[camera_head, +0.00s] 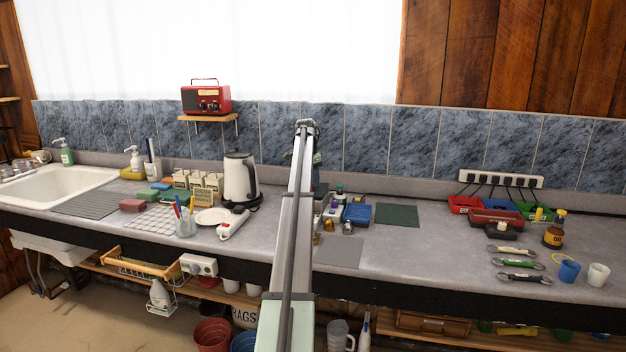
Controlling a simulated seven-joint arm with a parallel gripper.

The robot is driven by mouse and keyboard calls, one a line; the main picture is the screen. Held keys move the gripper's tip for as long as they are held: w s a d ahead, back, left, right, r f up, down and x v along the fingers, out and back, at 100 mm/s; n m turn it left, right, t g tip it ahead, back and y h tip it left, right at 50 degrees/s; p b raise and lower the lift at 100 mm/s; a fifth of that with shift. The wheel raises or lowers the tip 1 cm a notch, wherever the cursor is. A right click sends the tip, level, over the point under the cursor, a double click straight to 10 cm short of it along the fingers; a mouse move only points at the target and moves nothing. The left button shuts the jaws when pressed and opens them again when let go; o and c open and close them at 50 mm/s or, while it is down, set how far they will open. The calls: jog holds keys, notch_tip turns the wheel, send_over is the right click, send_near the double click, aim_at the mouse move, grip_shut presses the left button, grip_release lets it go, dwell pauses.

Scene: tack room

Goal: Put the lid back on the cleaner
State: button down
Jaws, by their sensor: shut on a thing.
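My arm reaches up the middle of the view and bends down behind itself over the counter (450,232). Only a dark sliver of my gripper (319,188) shows at the arm's right edge. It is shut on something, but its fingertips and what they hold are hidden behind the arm.
A kettle (240,180) stands left of my arm. A blue tray (358,214), a dark green mat (397,215) and a grey mat (338,252) lie to the right. Spanners (517,263) and cups (598,275) are farther right. The counter between is clear.

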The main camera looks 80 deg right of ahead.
jog(key=shift+f, duration=0.55)
dwell(0.4)
jog(key=c, duration=1.1)
grip_release()
notch_tip(320, 180, up, 11)
jog(key=w+a, duration=0.1)
jog(key=shift+f, duration=0.1)
jog(key=shift+w+a, duration=0.1)
jog(key=shift+w, duration=0.05)
dwell(0.5)
